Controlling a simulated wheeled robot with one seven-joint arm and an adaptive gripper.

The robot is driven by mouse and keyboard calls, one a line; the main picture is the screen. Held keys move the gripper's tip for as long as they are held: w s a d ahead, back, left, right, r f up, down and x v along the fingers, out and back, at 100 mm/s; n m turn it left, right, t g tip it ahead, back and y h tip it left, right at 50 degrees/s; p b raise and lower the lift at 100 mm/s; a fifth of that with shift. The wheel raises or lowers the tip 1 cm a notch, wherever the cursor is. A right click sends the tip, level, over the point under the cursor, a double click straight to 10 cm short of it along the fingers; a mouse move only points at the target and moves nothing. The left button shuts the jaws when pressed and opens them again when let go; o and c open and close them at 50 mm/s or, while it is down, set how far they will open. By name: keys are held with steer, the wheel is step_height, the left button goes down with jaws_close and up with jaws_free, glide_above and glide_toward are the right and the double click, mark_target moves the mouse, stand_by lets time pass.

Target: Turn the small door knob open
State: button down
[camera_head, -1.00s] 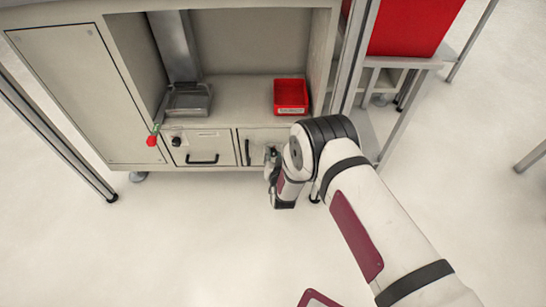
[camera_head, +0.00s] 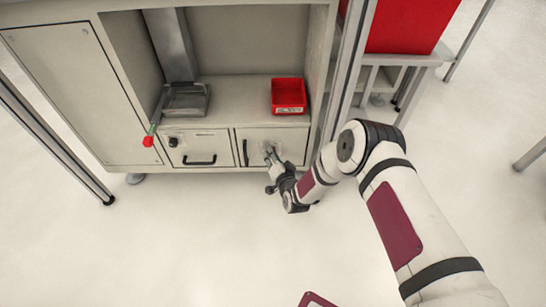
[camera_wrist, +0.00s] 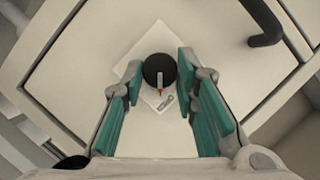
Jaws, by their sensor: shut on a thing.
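The small door (camera_head: 292,142) is the right one of two low fronts on the cabinet, and it looks shut. Its round black knob (camera_wrist: 160,70) sits on a pale square plate (camera_wrist: 151,99) in the wrist view, with a light bar mark across its face. My gripper (camera_wrist: 160,76) has one teal-lined finger on each side of the knob and is shut on it. The plate looks tilted in the wrist view. In the head view my gripper (camera_head: 269,153) meets the door's front and mostly hides the knob.
A black handle (camera_head: 245,152) is at the door's left edge. To the left is another front (camera_head: 200,146) with its own handle and knob. A red bin (camera_head: 289,96) and a grey tray (camera_head: 186,99) stand on the shelf above. A metal post (camera_head: 352,75) rises at the right.

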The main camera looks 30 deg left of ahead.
steer(key=c, duration=1.3)
jaws_free()
steer(key=v, duration=1.2)
